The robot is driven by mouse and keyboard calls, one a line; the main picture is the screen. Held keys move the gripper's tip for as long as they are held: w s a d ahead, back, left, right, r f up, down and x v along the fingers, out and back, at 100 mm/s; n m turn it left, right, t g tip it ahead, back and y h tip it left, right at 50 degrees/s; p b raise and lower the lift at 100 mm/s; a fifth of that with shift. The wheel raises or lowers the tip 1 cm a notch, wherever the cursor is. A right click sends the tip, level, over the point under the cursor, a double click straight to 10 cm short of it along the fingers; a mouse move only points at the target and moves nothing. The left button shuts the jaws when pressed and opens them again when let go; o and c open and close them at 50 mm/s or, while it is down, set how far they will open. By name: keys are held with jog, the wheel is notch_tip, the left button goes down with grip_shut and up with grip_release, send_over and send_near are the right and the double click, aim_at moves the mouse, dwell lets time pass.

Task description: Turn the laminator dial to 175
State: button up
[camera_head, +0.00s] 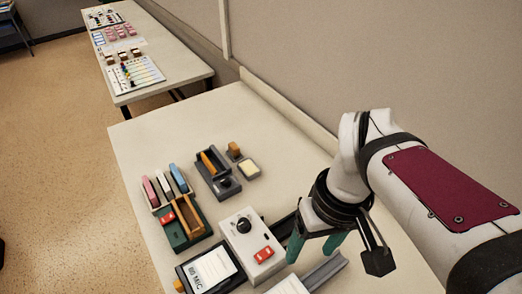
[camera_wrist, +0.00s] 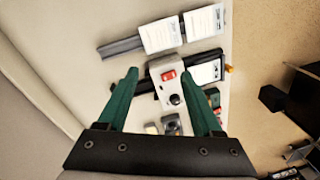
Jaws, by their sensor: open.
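The laminator (camera_head: 238,258) is a pale box on the near table, with a round black dial (camera_head: 244,225) and a red switch (camera_head: 263,254) on its top. The dial's setting and marks are too small to read. In the wrist view the laminator (camera_wrist: 156,68) shows beyond my fingers, with the dial (camera_wrist: 175,99) below the red switch (camera_wrist: 168,75). My gripper (camera_head: 310,257) has two green fingers, spread apart and empty. It is above the table, to the right of the laminator in the head view, apart from the dial. Nothing hides the dial.
A dark tray with a white "80 MIC" card (camera_head: 210,269) lies beside the laminator. A green bin (camera_head: 184,233), several coloured upright pieces and a dark grey holder (camera_head: 213,176) stand farther back. A grey rail (camera_head: 325,271) lies right. The table's far part is clear.

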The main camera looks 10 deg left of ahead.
jog(key=w+a+n, duration=0.5)
jog(key=w+n, duration=0.1)
jog(key=n, duration=0.1)
jog(key=n+h, duration=0.1)
jog(key=n, duration=0.9)
send_over(243, 222)
jog(key=f, duration=0.1)
jog(key=shift+n, duration=0.3)
notch_tip(243, 222, down, 16)
jog(key=shift+f, duration=0.1)
grip_shut()
